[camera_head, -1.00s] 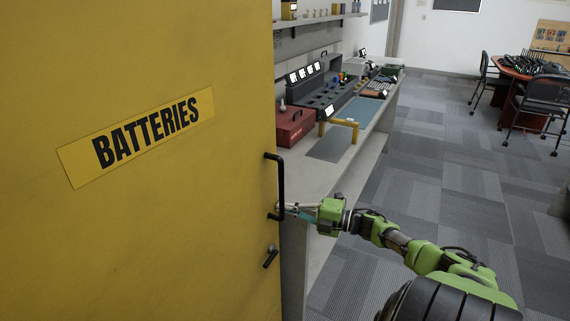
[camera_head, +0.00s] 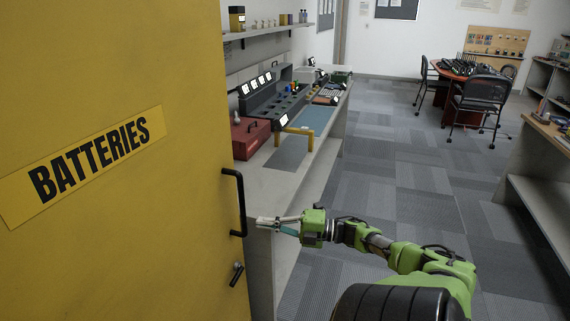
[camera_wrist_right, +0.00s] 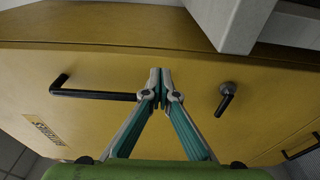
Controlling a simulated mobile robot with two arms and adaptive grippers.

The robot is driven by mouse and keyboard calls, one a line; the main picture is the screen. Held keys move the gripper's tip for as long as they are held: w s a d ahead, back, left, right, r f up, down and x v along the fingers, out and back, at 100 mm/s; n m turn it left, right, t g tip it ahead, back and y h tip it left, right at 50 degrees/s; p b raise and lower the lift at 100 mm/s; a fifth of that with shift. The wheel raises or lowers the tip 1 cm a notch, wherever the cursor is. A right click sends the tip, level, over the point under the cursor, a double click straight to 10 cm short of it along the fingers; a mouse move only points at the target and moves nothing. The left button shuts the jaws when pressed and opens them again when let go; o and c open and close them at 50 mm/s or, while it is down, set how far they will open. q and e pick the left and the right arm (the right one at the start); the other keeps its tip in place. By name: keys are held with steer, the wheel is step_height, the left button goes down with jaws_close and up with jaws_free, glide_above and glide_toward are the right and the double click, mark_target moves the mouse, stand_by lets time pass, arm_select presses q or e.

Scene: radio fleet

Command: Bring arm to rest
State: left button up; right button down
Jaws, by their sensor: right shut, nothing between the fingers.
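My right arm comes in from the lower right in the head view. Its gripper (camera_head: 268,223) is shut and empty, just right of the black door handle (camera_head: 240,203) of the yellow BATTERIES cabinet (camera_head: 110,230). In the right wrist view the closed fingertips (camera_wrist_right: 160,82) point at the yellow door (camera_wrist_right: 100,72), between the black handle (camera_wrist_right: 95,95) on the left and a small black latch (camera_wrist_right: 225,100) on the right. The fingers do not hold the handle; whether a tip touches it I cannot tell. My left gripper is in no view.
A grey workbench (camera_head: 262,183) with a red toolbox (camera_head: 250,138) and a charging station (camera_head: 275,100) runs behind the cabinet edge. Carpeted floor (camera_head: 400,170) is open to the right. A table with chairs (camera_head: 482,98) and shelving (camera_head: 540,150) stand farther right.

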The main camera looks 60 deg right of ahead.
steer(key=v, duration=0.6)
steer(key=shift+s, duration=0.35)
steer(key=shift+f, duration=0.2)
